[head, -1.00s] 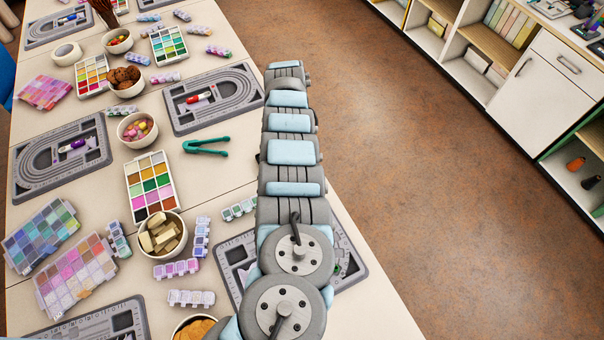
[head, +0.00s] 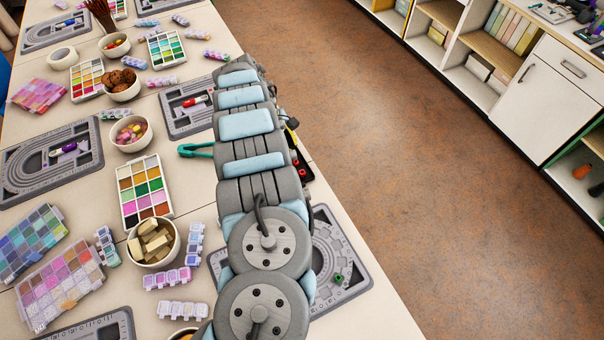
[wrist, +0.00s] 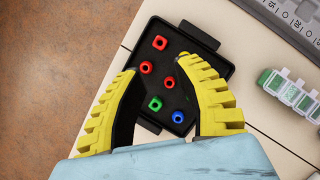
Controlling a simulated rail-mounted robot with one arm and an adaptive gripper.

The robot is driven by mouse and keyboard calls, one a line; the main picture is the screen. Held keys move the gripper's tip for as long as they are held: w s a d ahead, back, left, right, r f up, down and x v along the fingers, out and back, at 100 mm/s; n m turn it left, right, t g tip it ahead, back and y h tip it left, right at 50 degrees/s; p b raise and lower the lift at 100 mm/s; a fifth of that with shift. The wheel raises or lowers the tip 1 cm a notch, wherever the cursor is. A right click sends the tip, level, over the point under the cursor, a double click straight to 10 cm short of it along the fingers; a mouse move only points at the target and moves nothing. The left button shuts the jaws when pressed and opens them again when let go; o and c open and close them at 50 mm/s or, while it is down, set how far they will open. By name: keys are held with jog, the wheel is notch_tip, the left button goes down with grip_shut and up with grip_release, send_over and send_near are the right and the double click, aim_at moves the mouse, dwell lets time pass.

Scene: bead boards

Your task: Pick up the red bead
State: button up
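Red beads show in the wrist view in a small black tray (wrist: 197,72): a far one (wrist: 160,42), one to the left (wrist: 146,67) and one lower (wrist: 168,83). A green bead (wrist: 155,104) and a blue bead (wrist: 178,117) lie nearer in the same tray. My gripper (wrist: 158,66) is open, its yellow fingers spread wide over the tray with nothing held between them. I cannot tell its exact height. In the head view my arm hides most of the tray; its right part (head: 304,172) with red beads shows beside the arm.
A grey bead board (wrist: 285,22) and a bead organiser with green lids (wrist: 290,90) lie right of the tray. The tray sits near the table's edge, with brown floor (wrist: 50,60) beyond. A teal tweezer (head: 196,150) lies left of my arm.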

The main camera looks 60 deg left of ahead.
send_over(301, 172)
jog(key=s, duration=0.1)
jog(key=f, duration=0.4)
jog(key=a+f, duration=0.1)
jog(key=shift+s+f+b, duration=0.2)
jog(key=shift+f+b, duration=0.1)
jog(key=shift+f, duration=0.1)
jog(key=b+x, duration=0.1)
jog(key=x, duration=0.3)
jog(key=shift+s+a+f, duration=0.15)
jog(key=shift+s+f, duration=0.05)
jog(key=shift+w+f, duration=0.2)
jog(key=shift+f, duration=0.25)
jog(key=c, duration=0.4)
